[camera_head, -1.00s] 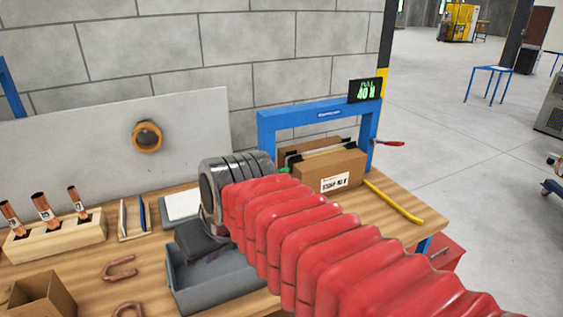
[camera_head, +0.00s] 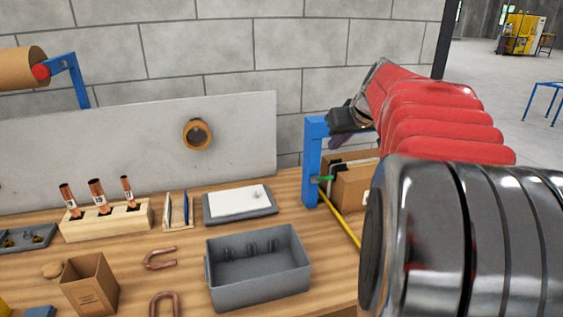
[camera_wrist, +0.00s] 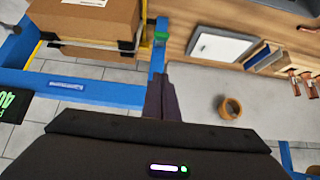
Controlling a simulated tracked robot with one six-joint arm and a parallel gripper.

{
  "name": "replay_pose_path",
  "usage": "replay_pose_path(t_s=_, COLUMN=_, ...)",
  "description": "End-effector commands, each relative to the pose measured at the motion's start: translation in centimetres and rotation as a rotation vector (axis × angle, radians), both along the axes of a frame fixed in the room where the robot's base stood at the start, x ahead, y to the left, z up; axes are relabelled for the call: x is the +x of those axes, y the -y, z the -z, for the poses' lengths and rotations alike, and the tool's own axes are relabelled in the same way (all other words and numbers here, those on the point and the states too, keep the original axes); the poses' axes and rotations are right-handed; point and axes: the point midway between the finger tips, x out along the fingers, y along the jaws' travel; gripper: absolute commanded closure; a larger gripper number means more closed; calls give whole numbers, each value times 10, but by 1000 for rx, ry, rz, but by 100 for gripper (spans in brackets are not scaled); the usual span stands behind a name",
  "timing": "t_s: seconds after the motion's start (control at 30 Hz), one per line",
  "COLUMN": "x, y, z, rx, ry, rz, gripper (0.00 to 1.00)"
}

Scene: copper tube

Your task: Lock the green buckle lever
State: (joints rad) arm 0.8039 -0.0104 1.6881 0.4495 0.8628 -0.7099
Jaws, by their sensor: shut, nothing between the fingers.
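The green buckle lever (camera_head: 323,179) is a small green piece on the left post of a blue frame (camera_head: 313,150) around a cardboard box (camera_head: 349,186). It also shows in the wrist view as a green piece (camera_wrist: 163,38) beside the box, ahead of my fingertips. My gripper (camera_head: 345,119) is dark and is up by the top of the blue post, above the lever. In the wrist view its fingers (camera_wrist: 160,84) are together and empty, apart from the lever. Whether the lever is locked is too small to tell.
A yellow strap (camera_head: 341,222) runs down in front of the box. A grey bin (camera_head: 258,284), a tray with a white sheet (camera_head: 271,210) and a wooden block with copper tubes (camera_head: 80,228) stand on the bench. My arm hides the frame's right side.

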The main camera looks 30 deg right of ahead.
Motion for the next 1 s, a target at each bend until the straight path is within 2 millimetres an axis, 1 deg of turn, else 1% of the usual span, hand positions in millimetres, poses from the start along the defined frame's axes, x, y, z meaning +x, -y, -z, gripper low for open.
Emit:
replay_pose_path(t_s=0.07, x=0, y=5, z=0, rx=-1, ry=3, rz=3, gripper=100)
replay_pose_path(t_s=0.37, x=0, y=4, z=0, rx=-1, ry=2, rz=2, gripper=100)
replay_pose_path(t_s=0.53, x=5, y=5, z=6, rx=0, ry=1, rz=1, gripper=100)
replay_pose_path(t_s=0.67, x=14, y=7, z=16, rx=1, ry=0, rz=1, gripper=100)
replay_pose_path(t_s=1.0, x=46, y=16, z=54, rx=-1, ry=0, rz=1, gripper=100)
